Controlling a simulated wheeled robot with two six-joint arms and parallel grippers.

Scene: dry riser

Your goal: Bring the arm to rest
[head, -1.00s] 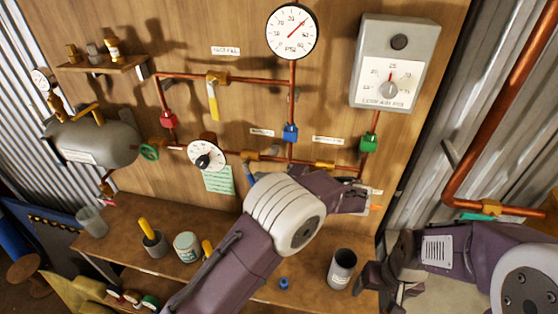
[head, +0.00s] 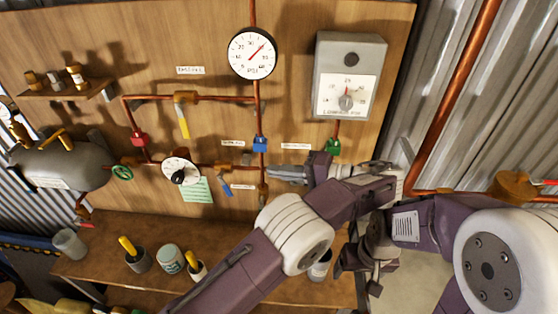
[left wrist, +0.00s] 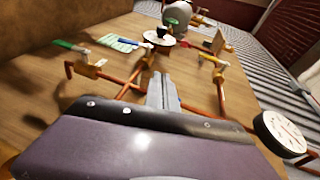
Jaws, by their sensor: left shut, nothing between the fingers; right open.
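My left arm (head: 255,265) comes in from the lower left and bends at a pale joint. Its gripper (head: 272,172) points left along the pipework on the wooden panel, near the blue pipe fitting (head: 260,144). Its fingers are shut and empty; they also show in the left wrist view (left wrist: 162,88), over the panel. I cannot tell whether they touch a pipe. My right gripper (head: 360,285) hangs open and low at the right, beside the bench's right end. My left arm hides part of the bench and lower pipes.
The panel carries a pressure gauge (head: 252,53), a grey control box (head: 348,75), a white dial (head: 181,170) and a yellow lever (head: 183,120). The bench (head: 225,240) holds several cups and jars. A copper pipe (head: 455,95) runs down at the right.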

